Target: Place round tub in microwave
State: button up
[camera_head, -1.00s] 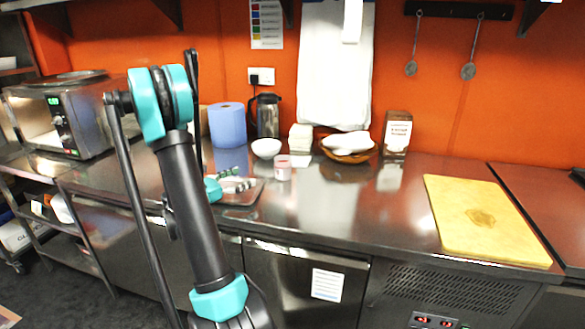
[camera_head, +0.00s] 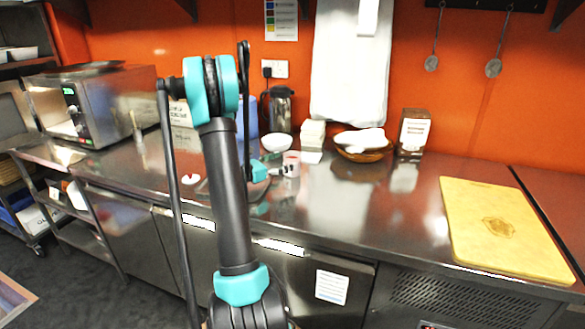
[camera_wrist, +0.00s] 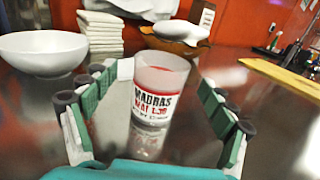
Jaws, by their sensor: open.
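The round tub (camera_wrist: 160,92) is a small translucent white cup with red contents and a printed label. It stands upright on the steel counter, and in the head view (camera_head: 291,163) it is right of my arm. My gripper (camera_wrist: 158,115) is open in the wrist view, with one finger on each side of the tub and gaps between them. In the head view my arm hides most of the gripper. The microwave (camera_head: 100,105) is a steel box at the left end of the counter. Its front opening faces left and looks open.
A white bowl (camera_wrist: 42,52) stands left of the tub, with stacked white containers (camera_wrist: 100,35) behind. A brown basket (camera_head: 362,150), a dark flask (camera_head: 279,110) and a carton (camera_head: 413,130) line the wall. A yellow board (camera_head: 500,228) lies at right.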

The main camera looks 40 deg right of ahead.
aim_at(299, 153)
jog(key=shift+s+d+r, duration=0.1)
jog(key=shift+s+d, duration=0.05)
jog(key=shift+d, duration=1.1)
jog(key=shift+s+d+r, duration=0.1)
jog(key=shift+s+d, duration=0.05)
jog(key=shift+d, duration=1.1)
jog(key=shift+s+d+r, duration=0.1)
jog(key=shift+s+d, duration=0.05)
jog(key=shift+d, duration=1.1)
jog(key=shift+c, duration=0.5)
jog(key=c, duration=1.7)
jog(key=shift+r, duration=0.2)
